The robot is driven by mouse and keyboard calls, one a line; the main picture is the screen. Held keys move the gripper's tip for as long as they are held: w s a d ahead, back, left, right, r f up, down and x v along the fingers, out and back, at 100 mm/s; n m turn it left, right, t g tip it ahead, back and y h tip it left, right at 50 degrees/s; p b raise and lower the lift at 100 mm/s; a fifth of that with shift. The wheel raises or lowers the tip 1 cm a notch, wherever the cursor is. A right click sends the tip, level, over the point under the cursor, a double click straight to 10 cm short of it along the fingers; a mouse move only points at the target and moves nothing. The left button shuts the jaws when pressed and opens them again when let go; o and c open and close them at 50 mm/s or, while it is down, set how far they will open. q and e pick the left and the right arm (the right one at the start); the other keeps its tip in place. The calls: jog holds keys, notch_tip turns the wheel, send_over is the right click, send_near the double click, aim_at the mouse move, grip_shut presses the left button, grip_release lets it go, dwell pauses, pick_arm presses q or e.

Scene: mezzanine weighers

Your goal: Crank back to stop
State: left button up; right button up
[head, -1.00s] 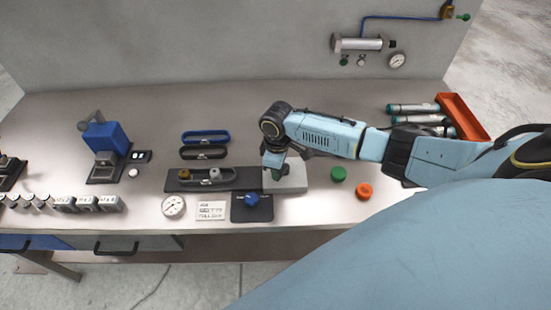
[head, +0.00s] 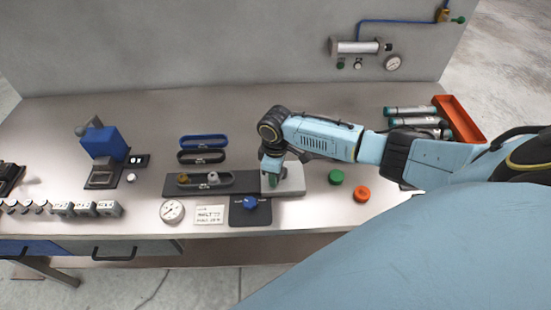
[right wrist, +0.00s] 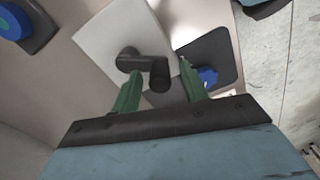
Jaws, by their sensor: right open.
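A black crank (right wrist: 129,60) is mounted on a light grey square plate; its upright grip (right wrist: 160,74) stands off to one side in the right wrist view. The plate (head: 291,184) sits near the bench's front edge in the head view, where my arm hides the crank. My right gripper (head: 272,181) points down over the plate. In the right wrist view its green fingers (right wrist: 160,70) are open, one on each side of the crank's grip, and I see no clear contact. My left gripper is not in view.
A dark pad with a blue knob (head: 250,203) lies just in front of the plate. A dark base with a chain-like loop (head: 206,180) is to its left. Green (head: 336,177) and orange (head: 361,194) buttons stand to the right, with an orange tray (head: 459,118) behind.

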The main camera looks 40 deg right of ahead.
notch_tip(320, 180, up, 13)
jog(key=shift+r, duration=0.2)
dwell(0.3)
dwell(0.3)
